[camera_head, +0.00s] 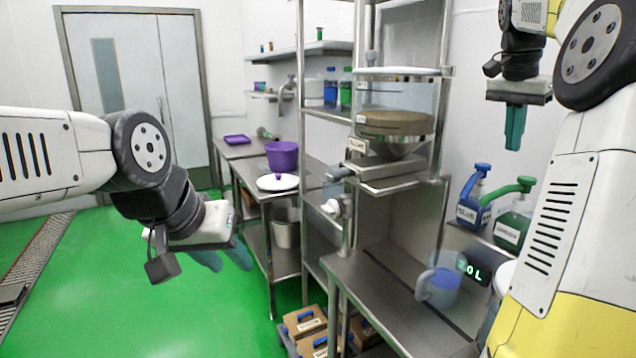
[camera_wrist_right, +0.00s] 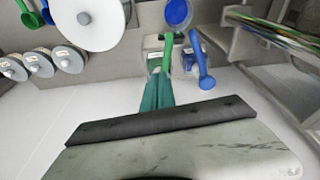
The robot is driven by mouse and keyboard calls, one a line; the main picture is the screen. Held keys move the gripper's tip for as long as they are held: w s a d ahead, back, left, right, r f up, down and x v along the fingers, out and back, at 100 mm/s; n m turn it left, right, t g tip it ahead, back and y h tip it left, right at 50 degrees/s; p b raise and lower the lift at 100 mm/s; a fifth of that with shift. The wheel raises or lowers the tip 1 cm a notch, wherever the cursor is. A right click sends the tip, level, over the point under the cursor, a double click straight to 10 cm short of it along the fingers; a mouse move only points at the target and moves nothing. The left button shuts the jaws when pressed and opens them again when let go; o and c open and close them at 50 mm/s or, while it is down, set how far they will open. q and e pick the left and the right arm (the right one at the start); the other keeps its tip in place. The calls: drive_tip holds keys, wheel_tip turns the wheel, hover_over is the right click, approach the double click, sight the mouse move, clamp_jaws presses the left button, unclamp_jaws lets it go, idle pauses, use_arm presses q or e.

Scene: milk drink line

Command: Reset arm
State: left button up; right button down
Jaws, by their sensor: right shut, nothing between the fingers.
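My left gripper (camera_head: 226,258) hangs low at the left in the head view, over the green floor. Its two teal fingers are spread apart with nothing between them. My right gripper (camera_head: 515,135) is at the upper right, in front of the white wall and above the pump bottles. Its teal fingers are together and point down, with nothing in them. The shut fingers also show in the right wrist view (camera_wrist_right: 158,92). Both grippers are apart from the objects around them.
A blue pump bottle (camera_head: 472,208) and a green one (camera_head: 513,228) stand below my right gripper. A measuring jug (camera_head: 441,287) stands on the steel bench (camera_head: 385,300). A hopper (camera_head: 395,126) sits in the rack. A purple pot (camera_head: 283,157) stands farther back.

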drive_tip(key=s+a+n+t, duration=0.1)
drive_tip(key=s+a+n, duration=0.25)
drive_tip(key=a, duration=0.65)
drive_tip(key=s+a+f+n+t+y, duration=0.3)
drive_tip(key=s+a+f+n, duration=0.5)
drive_tip(key=s+a+f, duration=0.7)
drive_tip(key=shift+s+a+f+t+y, duration=0.15)
drive_tip(key=shift+s+a+t+y, duration=0.25)
drive_tip(key=shift+s+a+y, duration=0.4)
